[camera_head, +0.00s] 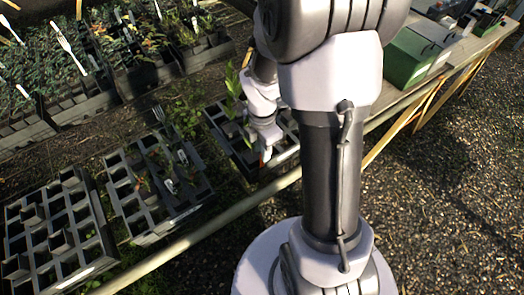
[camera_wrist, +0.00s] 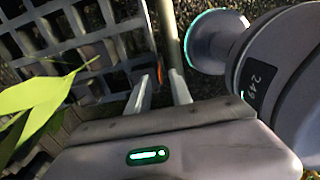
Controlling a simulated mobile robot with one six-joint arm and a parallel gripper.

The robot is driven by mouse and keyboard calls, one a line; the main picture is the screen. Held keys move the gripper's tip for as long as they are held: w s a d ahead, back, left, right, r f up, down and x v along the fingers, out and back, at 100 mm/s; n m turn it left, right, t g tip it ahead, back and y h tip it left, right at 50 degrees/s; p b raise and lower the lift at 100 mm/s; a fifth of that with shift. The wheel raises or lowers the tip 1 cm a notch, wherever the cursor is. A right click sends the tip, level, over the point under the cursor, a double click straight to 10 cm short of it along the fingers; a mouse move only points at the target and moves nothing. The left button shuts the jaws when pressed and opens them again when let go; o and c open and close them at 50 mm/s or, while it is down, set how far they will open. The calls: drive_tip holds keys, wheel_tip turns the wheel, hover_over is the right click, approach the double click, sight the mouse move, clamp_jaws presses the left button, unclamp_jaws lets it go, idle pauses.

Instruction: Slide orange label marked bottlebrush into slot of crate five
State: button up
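My gripper (camera_head: 264,140) is low over the right-hand black crate (camera_head: 236,160) of the front row. In the wrist view its two pale fingers (camera_wrist: 163,84) point down, with a narrow gap between them. A small orange piece, which looks like the label (camera_wrist: 160,71), shows between the fingertips, close to the left one. No crate number is readable.
A middle crate (camera_head: 131,222) with several plants and an emptier left crate (camera_head: 88,262) stand in the same row. Planted trays (camera_head: 88,98) lie behind. A pale rail (camera_head: 215,222) runs along the front. Leaves (camera_wrist: 40,94) hang close to my gripper.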

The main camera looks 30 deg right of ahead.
wheel_tip(320, 180, up, 15)
drive_tip(key=p, duration=0.5)
drive_tip(key=shift+p, duration=0.35)
drive_tip(key=shift+f, duration=0.1)
drive_tip(key=s+a+r+m+t+y+b, duration=0.1)
drive_tip(key=s+a+r+m, duration=0.4)
drive_tip(key=m, duration=0.6)
drive_tip(key=s+a+r+m+t+y+b, duration=0.1)
drive_tip(key=s+a+r+m+t+b, duration=0.2)
drive_tip(key=a+m, duration=0.6)
drive_tip(key=shift+s+a+r+m+t, duration=0.25)
drive_tip(key=shift+s+r+m+t, duration=0.8)
drive_tip(key=shift+s, duration=0.6)
drive_tip(key=shift+m, duration=0.25)
